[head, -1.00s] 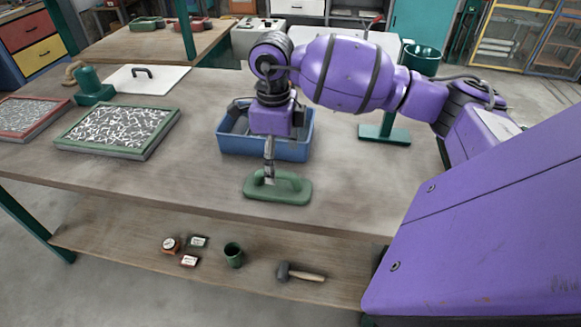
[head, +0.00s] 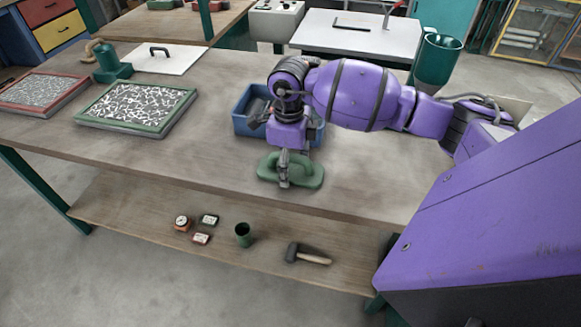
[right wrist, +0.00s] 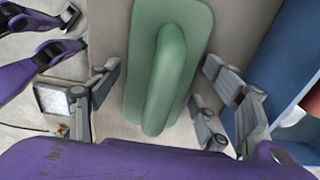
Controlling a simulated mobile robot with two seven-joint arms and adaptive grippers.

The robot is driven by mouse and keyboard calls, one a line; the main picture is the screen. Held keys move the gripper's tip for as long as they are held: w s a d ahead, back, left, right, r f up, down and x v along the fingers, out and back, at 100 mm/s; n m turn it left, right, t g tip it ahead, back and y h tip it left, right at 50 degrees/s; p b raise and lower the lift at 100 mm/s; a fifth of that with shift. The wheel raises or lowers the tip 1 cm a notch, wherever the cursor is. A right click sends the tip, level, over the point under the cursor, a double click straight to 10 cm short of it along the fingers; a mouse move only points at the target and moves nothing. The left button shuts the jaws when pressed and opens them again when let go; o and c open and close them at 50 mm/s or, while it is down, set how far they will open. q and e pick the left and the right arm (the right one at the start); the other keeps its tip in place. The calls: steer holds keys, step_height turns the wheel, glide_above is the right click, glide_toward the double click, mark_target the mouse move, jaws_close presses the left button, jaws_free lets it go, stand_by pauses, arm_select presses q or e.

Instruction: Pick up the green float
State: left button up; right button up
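The green float (head: 310,174) lies flat on the workbench near its front edge, with its long raised handle upward. In the right wrist view the float (right wrist: 168,65) fills the middle, handle running away from the camera. My right gripper (head: 284,176) points down over the float. In the right wrist view its fingers (right wrist: 160,72) are spread, one on each side of the handle, with visible gaps to it. Whether the fingertips touch the float's plate I cannot tell. My left gripper is not recognisable in either view.
A blue tub (head: 240,122) stands just behind the float, close to my right gripper. Framed panels (head: 140,106) and a green container (head: 112,66) are at the bench's left. The bench front edge is near. A lower shelf (head: 135,212) holds a hammer (head: 308,255) and a cup (head: 243,235).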

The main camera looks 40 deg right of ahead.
steer(key=c, duration=0.8)
steer(key=shift+r, duration=0.1)
